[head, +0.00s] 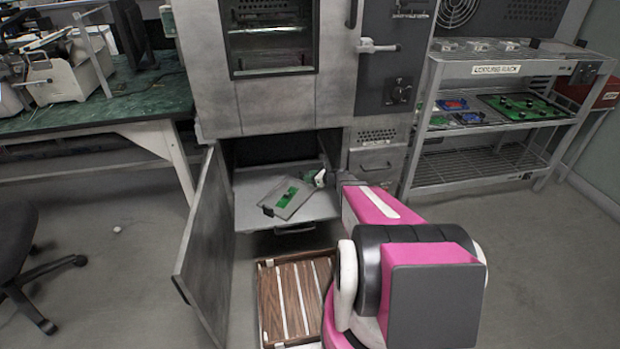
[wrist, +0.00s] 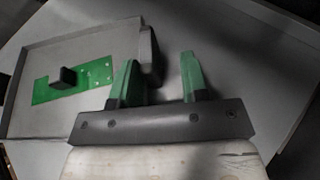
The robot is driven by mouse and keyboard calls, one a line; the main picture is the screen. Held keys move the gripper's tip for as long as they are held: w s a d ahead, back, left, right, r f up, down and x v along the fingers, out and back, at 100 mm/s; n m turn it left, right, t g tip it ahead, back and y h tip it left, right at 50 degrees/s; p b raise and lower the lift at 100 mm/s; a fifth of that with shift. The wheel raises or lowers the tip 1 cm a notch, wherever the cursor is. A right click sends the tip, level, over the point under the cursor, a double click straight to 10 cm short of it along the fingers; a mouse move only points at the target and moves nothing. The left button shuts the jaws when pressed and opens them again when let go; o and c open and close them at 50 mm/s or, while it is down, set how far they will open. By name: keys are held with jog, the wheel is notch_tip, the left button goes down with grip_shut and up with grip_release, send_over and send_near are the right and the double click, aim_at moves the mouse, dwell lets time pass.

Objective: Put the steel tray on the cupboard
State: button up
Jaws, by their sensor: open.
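The steel tray (head: 283,202) is a flat grey tray with a green patch. It lies at an angle on a pulled-out grey shelf (head: 245,212) in the low opening of the grey cupboard (head: 275,110). In the wrist view the tray (wrist: 35,118) fills the left side, with a small dark block on its green patch. My gripper (wrist: 158,78) is open, with green fingertips at the tray's right edge. A dark grip on that edge (wrist: 149,52) shows between the fingers, nearer the left one. I cannot tell whether they touch. In the head view my gripper (head: 320,178) is small, right of the tray.
The cupboard's lower door (head: 205,240) stands open at the left. A brown slatted wooden crate (head: 290,295) is on the floor below the shelf. A green-topped bench (head: 90,105) is at left, a metal rack (head: 500,120) at right, and a chair (head: 18,240) at far left.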

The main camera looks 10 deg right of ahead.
jog(key=v, duration=1.1)
jog(key=shift+d+r, duration=0.15)
jog(key=shift+r+m, duration=0.35)
jog(key=shift+m, duration=0.05)
notch_tip(320, 180, up, 10)
jog(key=s+d+m+t+h, duration=0.1)
jog(key=d+m+t+h, duration=0.15)
jog(key=m+h, duration=1.7)
jog(key=s+a+r+m+g+y, duration=0.1)
jog(key=s+a+m+g+y, duration=0.3)
jog(key=s+m, duration=0.6)
jog(key=s+a+r+m+g+y, duration=0.1)
jog(key=s+a+m+g+y, duration=0.4)
jog(key=s+a+m+g, duration=0.3)
jog(key=s+a+m, duration=0.1)
jog(key=s+m, duration=0.2)
jog(key=m, duration=0.3)
jog(key=shift+s+a+m, duration=0.2)
jog(key=shift+s+m, duration=0.15)
jog(key=shift+r+g+y, duration=0.1)
jog(key=shift+g+y, duration=0.15)
